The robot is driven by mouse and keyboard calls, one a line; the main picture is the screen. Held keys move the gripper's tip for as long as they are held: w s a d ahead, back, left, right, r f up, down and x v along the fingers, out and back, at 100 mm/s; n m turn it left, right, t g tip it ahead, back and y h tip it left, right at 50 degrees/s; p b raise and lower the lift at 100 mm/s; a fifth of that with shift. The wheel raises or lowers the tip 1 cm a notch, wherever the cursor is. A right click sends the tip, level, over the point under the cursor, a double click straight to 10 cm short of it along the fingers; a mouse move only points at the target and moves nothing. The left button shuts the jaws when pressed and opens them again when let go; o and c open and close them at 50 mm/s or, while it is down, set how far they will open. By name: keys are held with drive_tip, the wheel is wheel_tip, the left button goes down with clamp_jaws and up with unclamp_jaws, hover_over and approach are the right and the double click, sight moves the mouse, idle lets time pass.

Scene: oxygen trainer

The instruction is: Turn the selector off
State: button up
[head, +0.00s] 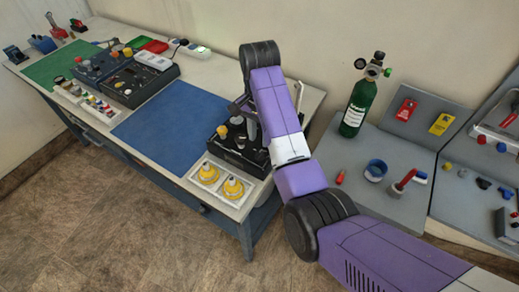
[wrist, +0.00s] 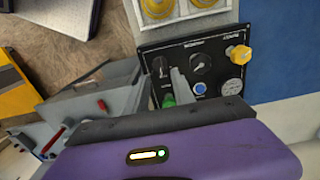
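The black trainer panel (head: 230,150) stands at the right end of the long table, partly hidden behind my arm. In the wrist view its face (wrist: 222,110) carries a dark dial with a pointer (wrist: 160,67), which may be the selector, a round dial (wrist: 201,65), a yellow knob (wrist: 239,54), a blue button (wrist: 200,88) and a green knob (wrist: 168,102). The labels are too small to read. My gripper (wrist: 182,88) reaches over the panel between the dark dial and the blue button. Its fingertips overlap in view, so contact and opening are unclear.
A tray with yellow fittings (head: 194,179) sits at the panel's front. A blue mat (head: 170,125) lies to its left, with other black units (head: 140,82) beyond. A green cylinder (head: 357,108) stands on the grey bench to the right. The floor in front is clear.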

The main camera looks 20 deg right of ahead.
sight(259, 153)
drive_tip(key=shift+f+p, duration=0.4)
drive_tip(key=shift+f, duration=2.95)
clamp_jaws()
